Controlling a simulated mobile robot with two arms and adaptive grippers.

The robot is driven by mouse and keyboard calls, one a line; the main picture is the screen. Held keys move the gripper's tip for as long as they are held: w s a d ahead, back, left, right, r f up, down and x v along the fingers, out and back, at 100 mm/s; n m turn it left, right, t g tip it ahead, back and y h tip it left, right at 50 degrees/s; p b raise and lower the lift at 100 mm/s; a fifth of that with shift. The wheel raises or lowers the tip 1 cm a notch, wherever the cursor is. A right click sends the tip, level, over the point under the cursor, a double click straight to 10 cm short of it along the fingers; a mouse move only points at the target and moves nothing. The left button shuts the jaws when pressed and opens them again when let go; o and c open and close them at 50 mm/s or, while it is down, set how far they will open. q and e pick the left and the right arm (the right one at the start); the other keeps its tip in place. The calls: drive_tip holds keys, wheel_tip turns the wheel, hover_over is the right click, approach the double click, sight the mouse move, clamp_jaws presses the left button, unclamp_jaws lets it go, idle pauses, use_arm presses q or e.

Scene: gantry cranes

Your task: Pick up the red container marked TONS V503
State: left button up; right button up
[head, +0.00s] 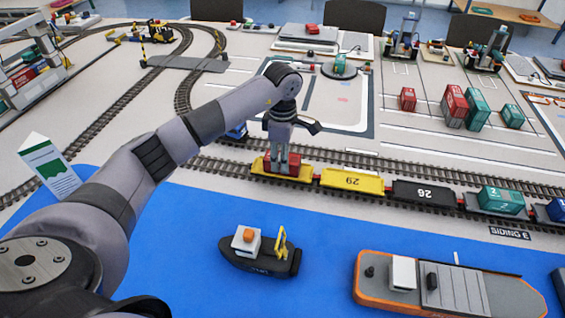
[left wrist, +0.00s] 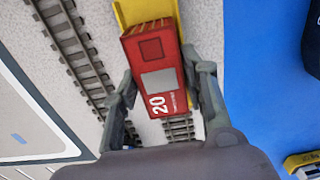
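A red container (head: 283,161) sits on a yellow flat wagon (head: 262,171) on the near track. In the left wrist view the container (left wrist: 158,72) shows a white "20"; smaller marks are not readable, so I cannot confirm V503. My left gripper (head: 281,158) points down over it. In the left wrist view the gripper's fingers (left wrist: 158,65) stand on two opposite sides of the container, with tips close to its walls. I cannot tell whether they press on it. My right gripper is not in view.
A yellow wagon (head: 352,181), a black wagon (head: 425,195) and a teal container (head: 501,200) follow to the right. Other red (head: 455,103) and teal (head: 478,108) containers stand in the yard behind. Boats (head: 262,259) sit on the blue area in front.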

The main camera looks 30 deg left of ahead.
use_arm(q)
drive_tip(key=c, duration=0.7)
drive_tip(key=shift+c, duration=0.2)
drive_tip(key=shift+r, duration=0.1)
